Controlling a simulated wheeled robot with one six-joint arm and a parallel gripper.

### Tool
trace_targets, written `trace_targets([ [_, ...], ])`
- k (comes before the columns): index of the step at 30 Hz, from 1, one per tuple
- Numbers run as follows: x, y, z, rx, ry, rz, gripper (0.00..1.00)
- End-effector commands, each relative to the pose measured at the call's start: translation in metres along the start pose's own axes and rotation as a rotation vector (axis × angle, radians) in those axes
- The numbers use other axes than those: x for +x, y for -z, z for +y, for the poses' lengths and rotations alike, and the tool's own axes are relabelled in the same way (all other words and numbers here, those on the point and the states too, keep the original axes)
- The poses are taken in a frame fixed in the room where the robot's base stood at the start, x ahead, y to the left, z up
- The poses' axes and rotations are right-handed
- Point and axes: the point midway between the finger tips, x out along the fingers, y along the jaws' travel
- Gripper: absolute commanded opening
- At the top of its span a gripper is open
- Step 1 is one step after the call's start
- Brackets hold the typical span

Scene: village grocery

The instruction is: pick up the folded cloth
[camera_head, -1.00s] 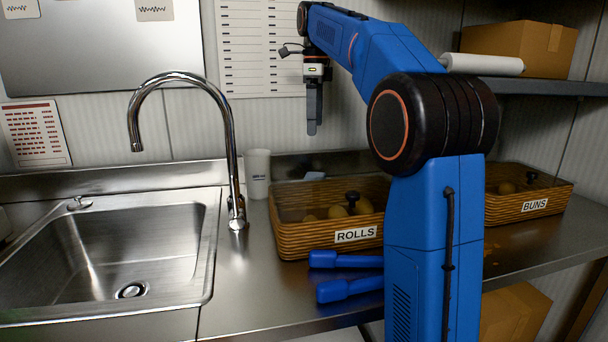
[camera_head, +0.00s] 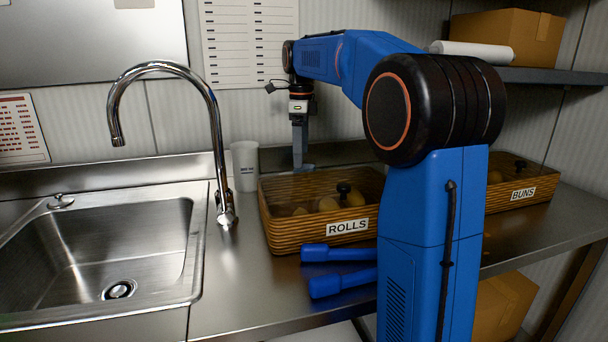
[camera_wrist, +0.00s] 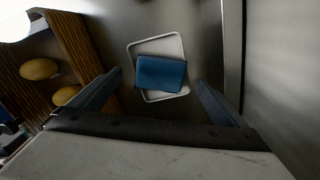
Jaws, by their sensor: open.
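The folded cloth (camera_wrist: 161,74) is a blue, roughly square pad. It lies on a small pale tray (camera_wrist: 178,43) on the steel counter, slightly turned relative to the tray, and the tray's rim shows around it. My gripper (camera_wrist: 158,80) is open and empty above it, with one finger on each side of the cloth in the wrist view. In the head view my gripper (camera_head: 298,162) points down behind the rolls basket; a small bluish bit of the cloth (camera_head: 308,167) shows beside the fingertips. The gap in height is hard to judge.
The wicker rolls basket (camera_head: 290,237) stands close by, in front of the cloth. A white cup (camera_head: 245,166) stands left of my gripper, near the tap (camera_head: 215,130). The back wall is close behind. Blue-handled tools (camera_head: 340,281) lie in front of the basket.

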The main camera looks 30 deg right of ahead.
Motion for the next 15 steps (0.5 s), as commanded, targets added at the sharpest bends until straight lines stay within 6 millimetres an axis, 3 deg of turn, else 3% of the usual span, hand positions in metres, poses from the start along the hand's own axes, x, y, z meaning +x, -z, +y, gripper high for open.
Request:
trace_targets([
  [5,0.01,0.002,0.0,0.0,-0.001,0.001,0.96],
  [15,0.051,0.008,-0.002,0.0,-0.002,0.001,0.96],
])
